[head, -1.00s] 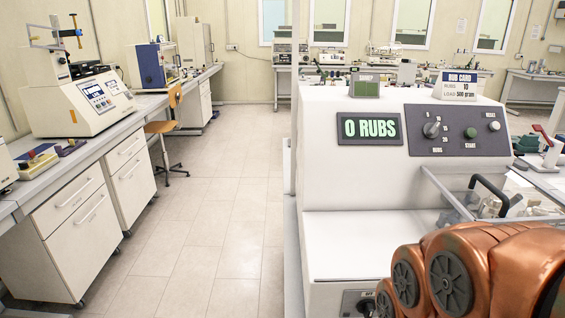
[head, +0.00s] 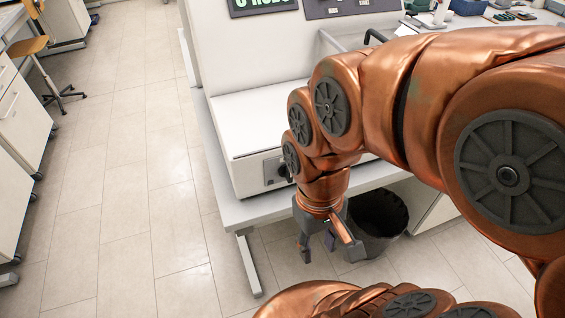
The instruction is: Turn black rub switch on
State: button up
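The white rub-testing machine (head: 258,118) stands on a grey bench. A dark switch plate with a black switch (head: 274,170) sits low on its front face, at the right end and partly hidden by my copper arm. The display (head: 262,4) and the control panel (head: 335,8) are cut off by the top edge of the head view. My gripper (head: 331,254) points down in front of the bench edge, below and to the right of the switch. Its fingers are apart with nothing between them.
A black bin (head: 378,222) stands on the floor behind and right of my gripper. The bench edge (head: 250,210) and its leg lie left of the gripper. An orange chair (head: 28,46) and white drawers stand at far left. The tiled floor between is clear.

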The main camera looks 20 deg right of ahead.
aim_at(284, 171)
jog(key=z, duration=1.55)
jog(key=k, duration=0.9)
jog(key=u, duration=1.55)
